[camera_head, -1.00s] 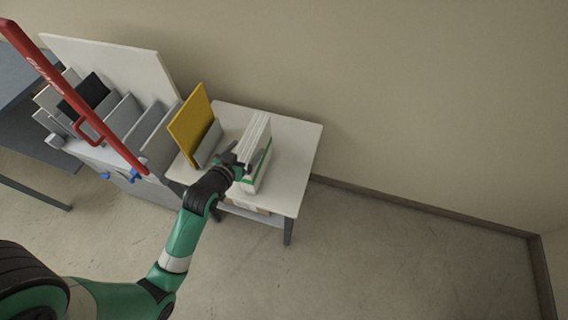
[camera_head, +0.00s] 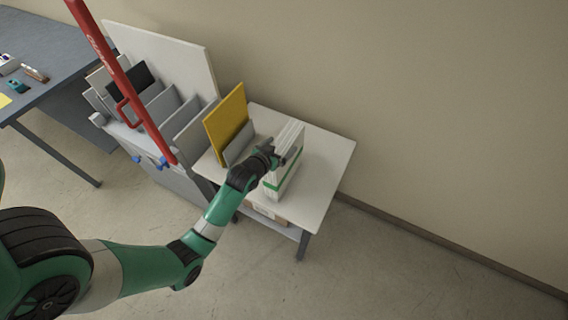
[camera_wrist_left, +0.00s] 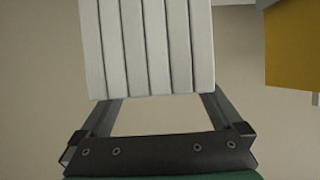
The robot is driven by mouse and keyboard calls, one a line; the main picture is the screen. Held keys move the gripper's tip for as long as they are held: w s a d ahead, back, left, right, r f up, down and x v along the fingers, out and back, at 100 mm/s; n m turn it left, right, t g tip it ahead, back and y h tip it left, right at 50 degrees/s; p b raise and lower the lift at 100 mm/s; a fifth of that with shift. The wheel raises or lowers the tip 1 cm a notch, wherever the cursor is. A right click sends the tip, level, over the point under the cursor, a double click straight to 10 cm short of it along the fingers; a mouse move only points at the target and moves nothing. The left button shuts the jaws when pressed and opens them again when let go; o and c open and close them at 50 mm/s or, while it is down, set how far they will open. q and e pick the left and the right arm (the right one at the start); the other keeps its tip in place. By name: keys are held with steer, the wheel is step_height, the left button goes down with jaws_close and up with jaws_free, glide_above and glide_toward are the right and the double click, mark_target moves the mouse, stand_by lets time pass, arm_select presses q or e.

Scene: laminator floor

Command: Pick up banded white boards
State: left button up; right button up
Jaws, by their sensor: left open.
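The banded white boards (camera_head: 284,165) stand upright as a stack on the white side table (camera_head: 325,170), with a green band around their lower part. In the left wrist view the boards (camera_wrist_left: 148,45) show as several pale vertical slabs side by side. My left gripper (camera_head: 276,155) is at the boards' upper left side. In the left wrist view its two fingers (camera_wrist_left: 158,103) are spread apart, reaching toward the left and right edges of the stack. The fingertips are hidden behind the boards, so contact cannot be told. My right gripper is not in view.
A yellow board (camera_head: 226,122) stands in a grey holder just left of the stack. A rack with grey panels and a large white board (camera_head: 165,58) is farther left, with a red bar (camera_head: 120,80) in front. A grey workbench (camera_head: 45,55) is at far left. The wall is behind.

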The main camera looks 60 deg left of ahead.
arm_select(q)
steer(key=x, duration=0.3)
steer(key=shift+d, duration=0.1)
steer(key=shift+c, duration=0.2)
steer(key=shift+r, duration=0.1)
jaws_close()
